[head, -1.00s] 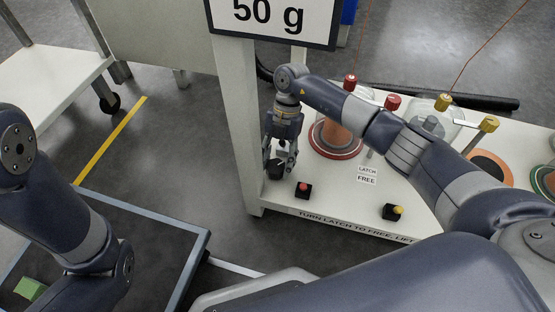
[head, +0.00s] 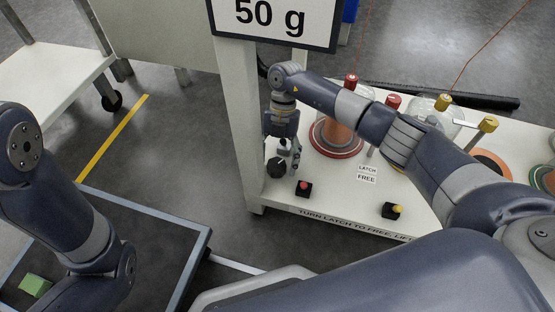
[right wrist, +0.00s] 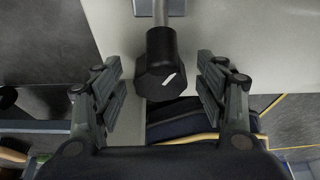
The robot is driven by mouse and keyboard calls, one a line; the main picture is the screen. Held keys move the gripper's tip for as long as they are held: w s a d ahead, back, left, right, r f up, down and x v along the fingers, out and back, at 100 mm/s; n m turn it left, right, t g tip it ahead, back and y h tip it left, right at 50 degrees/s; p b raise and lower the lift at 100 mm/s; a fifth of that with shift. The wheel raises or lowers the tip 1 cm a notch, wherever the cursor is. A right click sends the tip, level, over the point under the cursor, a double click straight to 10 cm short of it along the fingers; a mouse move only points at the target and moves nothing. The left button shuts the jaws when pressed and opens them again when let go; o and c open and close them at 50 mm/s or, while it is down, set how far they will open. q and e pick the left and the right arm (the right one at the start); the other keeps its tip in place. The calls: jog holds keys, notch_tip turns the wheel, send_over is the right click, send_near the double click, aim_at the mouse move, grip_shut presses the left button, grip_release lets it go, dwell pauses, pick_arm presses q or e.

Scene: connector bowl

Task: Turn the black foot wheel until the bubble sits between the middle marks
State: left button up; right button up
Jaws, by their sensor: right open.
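The black foot wheel (head: 276,167) is at the near left corner of the white bench, below my right gripper (head: 283,149). In the right wrist view the wheel (right wrist: 161,76) is a faceted black knob with a white mark on its face, on a grey metal stem. My right gripper (right wrist: 163,88) is open there, one finger on each side of the wheel with a gap on both sides. I cannot make out the bubble or its marks in either view. My left gripper is out of view; only my left arm shows.
A red button box (head: 304,188) and a yellow button box (head: 393,210) stand near the bench's front edge. A copper-coloured cylinder on a red-rimmed base (head: 336,152) is right of my gripper. A white post (head: 235,120) with a "50 g" sign (head: 273,20) rises at left.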

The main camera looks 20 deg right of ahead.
jog(key=v, duration=1.2)
jog(key=shift+s+f, duration=0.1)
jog(key=shift+s, duration=0.05)
